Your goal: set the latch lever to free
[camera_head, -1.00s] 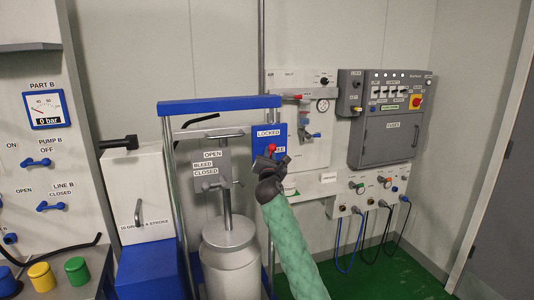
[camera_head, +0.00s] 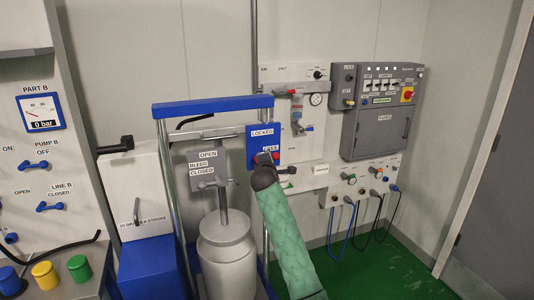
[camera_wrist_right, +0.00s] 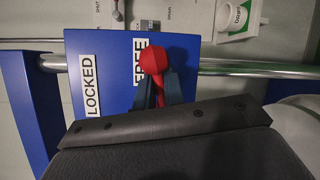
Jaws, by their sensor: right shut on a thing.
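The latch lever's red knob (camera_wrist_right: 153,60) stands out from a blue plate (camera_wrist_right: 100,55) with the labels LOCKED and FREE. In the right wrist view the knob overlaps the end of the FREE label (camera_wrist_right: 139,60), away from the LOCKED label (camera_wrist_right: 93,87). In the head view the red knob (camera_head: 276,155) is just below the FREE label, with LOCKED higher up. My right gripper (camera_wrist_right: 161,92) is shut on the latch lever, its dark fingers either side of the red shaft. The lever's pivot is hidden. My left gripper is not in view.
The blue-topped frame (camera_head: 215,105) stands around a grey drum (camera_head: 226,250) with a bleed valve (camera_head: 212,183). A valve panel (camera_head: 298,115) and a grey fuse cabinet (camera_head: 380,125) are on the wall to the right. Green floor (camera_head: 375,262) is clear at the lower right.

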